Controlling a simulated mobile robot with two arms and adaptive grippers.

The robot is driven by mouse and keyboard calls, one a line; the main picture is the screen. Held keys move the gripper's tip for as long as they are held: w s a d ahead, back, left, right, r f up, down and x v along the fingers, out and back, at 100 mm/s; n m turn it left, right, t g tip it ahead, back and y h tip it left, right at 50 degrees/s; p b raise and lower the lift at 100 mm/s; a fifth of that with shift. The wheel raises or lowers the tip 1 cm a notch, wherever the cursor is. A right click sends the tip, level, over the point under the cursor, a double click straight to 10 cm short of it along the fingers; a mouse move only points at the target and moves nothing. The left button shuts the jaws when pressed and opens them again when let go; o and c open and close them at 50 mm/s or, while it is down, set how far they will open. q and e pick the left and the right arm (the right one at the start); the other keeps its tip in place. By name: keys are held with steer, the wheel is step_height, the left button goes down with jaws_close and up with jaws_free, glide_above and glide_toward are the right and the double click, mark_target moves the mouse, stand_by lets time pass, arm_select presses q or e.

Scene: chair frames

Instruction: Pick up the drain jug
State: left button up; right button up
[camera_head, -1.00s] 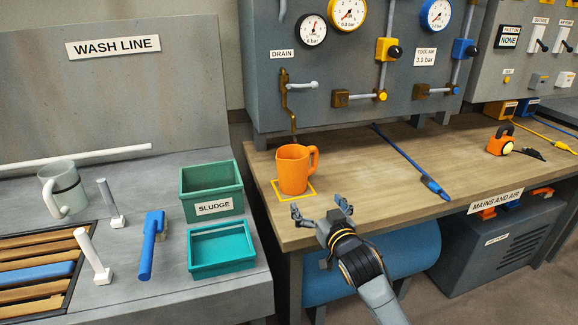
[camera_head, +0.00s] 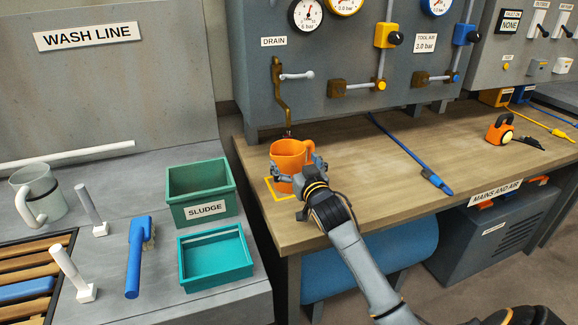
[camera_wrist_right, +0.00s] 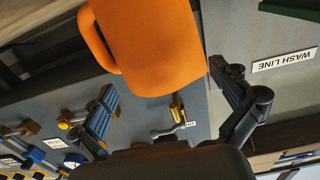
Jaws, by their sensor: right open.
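The orange drain jug (camera_head: 288,154) stands upright under the brass drain tap (camera_head: 281,96), on the yellow-outlined square (camera_head: 283,195) at the workbench's left end. Its handle points right in the head view. My right gripper (camera_head: 296,178) is open at the near side of the jug, with one finger on either side of it. In the right wrist view the jug (camera_wrist_right: 155,45) fills the upper middle, between and beyond the open fingers (camera_wrist_right: 163,80). I cannot tell whether the fingers touch it. The gripper hides the jug's lower near side. My left gripper is not in view.
The green sludge bin (camera_head: 202,222) and a teal tray (camera_head: 214,282) stand on the wash bench to the left, beside a blue-handled brush (camera_head: 134,262) and a clear jug (camera_head: 40,207). A blue hose (camera_head: 405,155) lies on the workbench. Bare wood lies right of the jug.

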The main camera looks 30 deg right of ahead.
mark_target(288, 152)
steer(key=x, duration=0.4)
steer(key=shift+d, duration=0.1)
steer(key=shift+w+d+p, duration=0.1)
steer(key=shift+w+p, duration=0.2)
steer(key=shift+w, duration=0.2)
steer(key=shift+c, duration=0.2)
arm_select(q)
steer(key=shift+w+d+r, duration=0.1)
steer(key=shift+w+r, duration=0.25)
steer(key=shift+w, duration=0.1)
arm_select(e)
steer(key=c, duration=1.3)
